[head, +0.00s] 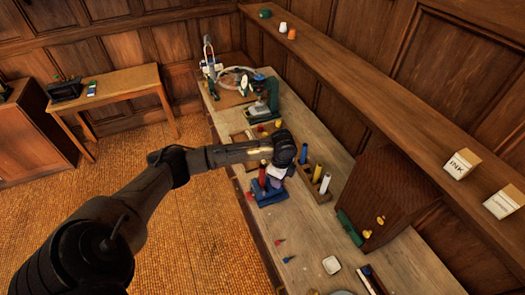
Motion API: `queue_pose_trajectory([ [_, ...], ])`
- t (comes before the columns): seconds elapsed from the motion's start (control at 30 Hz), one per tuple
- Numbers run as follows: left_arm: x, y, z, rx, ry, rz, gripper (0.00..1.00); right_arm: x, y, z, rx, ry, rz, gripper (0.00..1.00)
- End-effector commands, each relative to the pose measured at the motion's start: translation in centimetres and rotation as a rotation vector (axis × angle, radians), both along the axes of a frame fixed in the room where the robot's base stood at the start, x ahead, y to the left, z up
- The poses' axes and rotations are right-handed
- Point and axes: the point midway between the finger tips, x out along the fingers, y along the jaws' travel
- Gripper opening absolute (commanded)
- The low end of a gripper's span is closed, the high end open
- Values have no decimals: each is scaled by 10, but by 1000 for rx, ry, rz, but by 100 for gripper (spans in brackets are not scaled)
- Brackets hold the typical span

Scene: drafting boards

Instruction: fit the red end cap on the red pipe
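A red upright pipe (262,175) stands at a blue stand (269,196) on the long workbench. My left arm reaches in from the lower left, and its dark wrist is above and just right of the red pipe. My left gripper (277,171) points down beside the pipe, over the blue stand; its fingers are mostly hidden and too small to read. A small red piece (277,123) lies near the wooden tray behind the wrist; I cannot tell whether it is the red end cap. My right gripper is not in view.
A wooden rack (312,188) right of the wrist holds blue (303,153), yellow (318,172) and white (325,183) pipes. A dark wooden cabinet (385,195) stands farther right. Small red and blue pieces (280,241) and a white dish (331,264) lie on the near bench.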

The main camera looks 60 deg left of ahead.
Motion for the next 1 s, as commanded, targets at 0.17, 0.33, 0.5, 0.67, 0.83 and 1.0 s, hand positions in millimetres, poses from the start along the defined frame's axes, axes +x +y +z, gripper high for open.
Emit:
queue_pose_trajectory([
  [0.17,10,61,2,1,0,-203,24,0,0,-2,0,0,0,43],
  [0.33,12,102,5,0,-1,-354,24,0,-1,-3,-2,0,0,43],
  [0.5,11,125,7,0,-1,-445,24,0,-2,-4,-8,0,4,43],
  [0.67,11,134,7,0,-1,-481,24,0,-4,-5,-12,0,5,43],
  [0.83,10,135,1,0,-1,-489,24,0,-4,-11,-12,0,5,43],
  [1.0,10,135,-10,0,-1,-488,24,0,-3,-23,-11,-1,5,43],
])
